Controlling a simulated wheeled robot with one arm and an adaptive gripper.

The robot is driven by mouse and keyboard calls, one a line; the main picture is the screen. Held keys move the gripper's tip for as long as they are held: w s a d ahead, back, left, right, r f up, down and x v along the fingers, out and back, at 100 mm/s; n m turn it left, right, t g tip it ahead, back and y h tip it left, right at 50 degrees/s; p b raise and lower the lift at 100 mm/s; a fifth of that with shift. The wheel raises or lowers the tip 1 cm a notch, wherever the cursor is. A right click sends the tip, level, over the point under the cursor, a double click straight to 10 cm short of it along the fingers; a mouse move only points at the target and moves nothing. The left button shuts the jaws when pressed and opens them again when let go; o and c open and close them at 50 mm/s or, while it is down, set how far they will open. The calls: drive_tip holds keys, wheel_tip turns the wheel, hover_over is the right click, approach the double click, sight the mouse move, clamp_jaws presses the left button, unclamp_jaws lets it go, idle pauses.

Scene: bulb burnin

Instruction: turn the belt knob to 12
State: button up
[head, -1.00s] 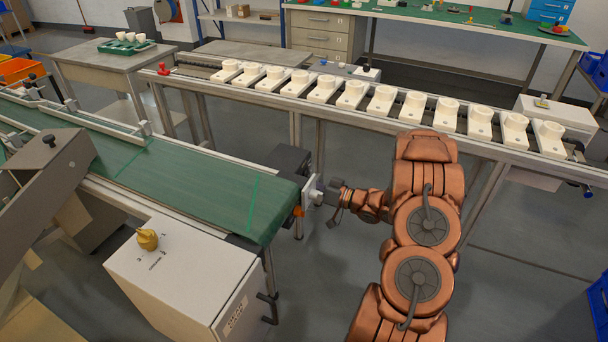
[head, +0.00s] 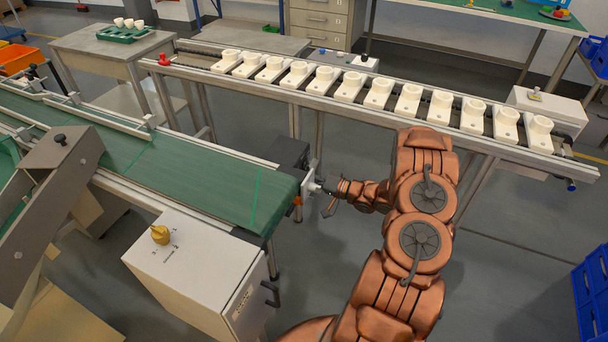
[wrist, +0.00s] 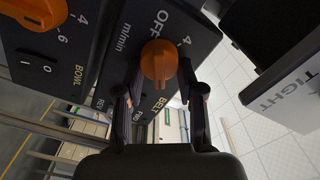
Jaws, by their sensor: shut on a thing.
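The belt knob (wrist: 158,62) is orange and sits on a dark panel (wrist: 188,28) marked OFF, 4, m/min and BELT. My gripper (wrist: 160,78) has one finger on each side of the knob and is shut on it. The exact setting of the knob cannot be read, as the fingers and the tilted view hide part of the dial. In the head view my gripper (head: 324,187) is at a small panel (head: 309,189) at the end of the green belt (head: 190,175). The knob itself is too small to make out there.
Another orange knob (wrist: 38,10), with BOWL lettering nearby, is close on the left in the wrist view. A grey part (wrist: 285,88) lettered TIGHT is at the right. In the head view a white box with a yellow knob (head: 160,235) stands in front of the belt.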

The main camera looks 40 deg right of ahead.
drive_tip(key=shift+d+r, duration=0.1)
idle(0.3)
drive_tip(key=o, duration=1.2)
drive_tip(key=shift+c, duration=0.2)
drive_tip(key=shift+s, duration=0.1)
drive_tip(key=v, duration=1.1)
drive_tip(key=shift+s+d, duration=0.25)
drive_tip(key=shift+s, duration=0.1)
